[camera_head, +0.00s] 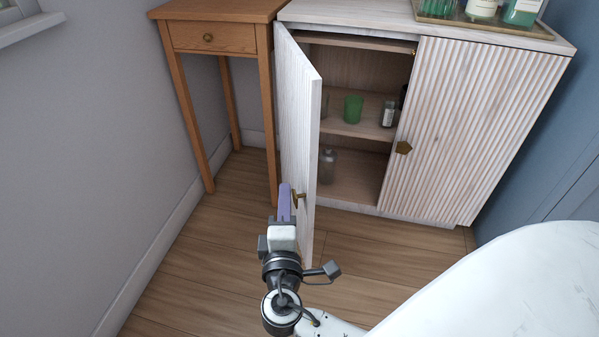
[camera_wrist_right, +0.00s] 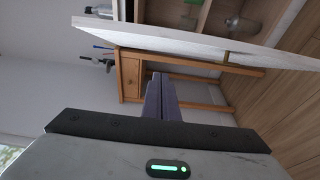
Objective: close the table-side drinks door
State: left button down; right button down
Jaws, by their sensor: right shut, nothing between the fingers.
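The table-side door (camera_head: 297,110) of the white ribbed drinks cabinet (camera_head: 348,14) stands wide open on the left, beside the wooden side table. Its brass knob (camera_head: 300,196) is near the door's free edge. My right gripper (camera_head: 285,190) is shut and empty, its purple fingers at the door's left side near the knob; I cannot tell whether they touch it. In the right wrist view, the door (camera_wrist_right: 200,44) spans above the shut fingers (camera_wrist_right: 160,85). The other door (camera_head: 465,130) is shut, with a brass handle (camera_head: 403,147). My left gripper is not in view.
A wooden side table (camera_head: 222,12) stands left of the cabinet. Inside the cabinet are a green cup (camera_head: 353,109), a jar (camera_head: 389,114) and a glass bottle (camera_head: 327,165). A tray (camera_head: 485,22) with bottles sits on top. The floor (camera_head: 370,250) before the cabinet is clear.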

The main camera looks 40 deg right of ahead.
jog(key=w+d, duration=0.6)
jog(key=d, duration=0.3)
jog(key=shift+w+d+b, duration=0.25)
jog(key=shift+w+b, duration=0.1)
jog(key=shift+b, duration=0.05)
jog(key=shift+r, duration=0.1)
